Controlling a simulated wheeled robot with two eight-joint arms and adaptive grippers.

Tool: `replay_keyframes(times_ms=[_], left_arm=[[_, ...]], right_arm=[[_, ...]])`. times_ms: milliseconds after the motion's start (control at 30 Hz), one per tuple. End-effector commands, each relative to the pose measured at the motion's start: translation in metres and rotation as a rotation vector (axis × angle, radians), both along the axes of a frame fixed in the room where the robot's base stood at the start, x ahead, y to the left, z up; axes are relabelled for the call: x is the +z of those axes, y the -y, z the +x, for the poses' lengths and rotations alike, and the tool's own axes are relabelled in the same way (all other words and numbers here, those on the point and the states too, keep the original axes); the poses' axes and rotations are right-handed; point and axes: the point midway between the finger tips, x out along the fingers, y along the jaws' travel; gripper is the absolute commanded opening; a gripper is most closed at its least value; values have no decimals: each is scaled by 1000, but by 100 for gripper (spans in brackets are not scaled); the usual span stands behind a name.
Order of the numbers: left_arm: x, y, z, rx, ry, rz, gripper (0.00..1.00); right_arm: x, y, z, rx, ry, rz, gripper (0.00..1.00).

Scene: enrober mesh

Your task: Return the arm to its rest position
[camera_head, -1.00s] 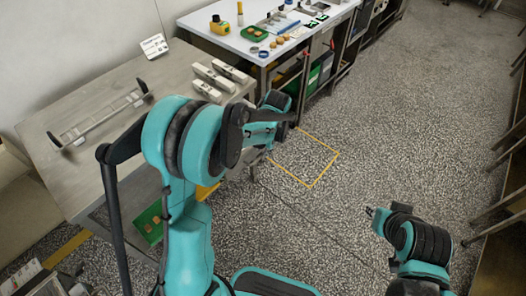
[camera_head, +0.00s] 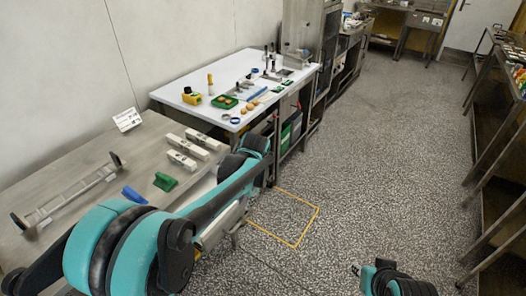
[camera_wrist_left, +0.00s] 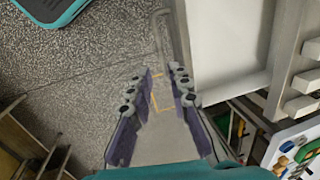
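My left arm reaches in from the lower left in the head view, folded in front of the grey bench (camera_head: 75,165). Its gripper is mostly hidden by the arm there. In the left wrist view my left gripper (camera_wrist_left: 163,76) has its two purple-padded fingers apart, with nothing between them but floor and part of a yellow floor marking.
A long mesh frame (camera_head: 75,196), blue block (camera_head: 134,195), green block (camera_head: 165,181) and several pale bars (camera_head: 183,160) lie on the grey bench. A white table (camera_head: 172,92) with small items stands behind. The floor (camera_head: 380,150) to the right is open.

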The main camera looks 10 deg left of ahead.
Motion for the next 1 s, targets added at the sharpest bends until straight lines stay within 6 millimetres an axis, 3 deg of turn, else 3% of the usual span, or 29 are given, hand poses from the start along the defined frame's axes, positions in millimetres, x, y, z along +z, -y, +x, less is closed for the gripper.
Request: replay_keyframes(times_ms=[167, 267, 433, 600, 800, 1000], left_arm=[[5, -1, -5, 7, 15, -6, 19], [18, -3, -21, 30, 57, -25, 19], [45, -6, -67, 98, 185, -85, 19], [59, -7, -116, 177, 324, -157, 19], [55, -6, -164, 267, 472, -241, 19], [46, -5, -186, 320, 556, -292, 19]], right_arm=[[0, 0, 0, 0, 0, 0, 26], [0, 0, 0, 0, 0, 0, 26], [0, 0, 0, 0, 0, 0, 26], [0, 0, 0, 0, 0, 0, 26], [0, 0, 0, 0, 0, 0, 26], [0, 0, 0, 0, 0, 0, 26]])
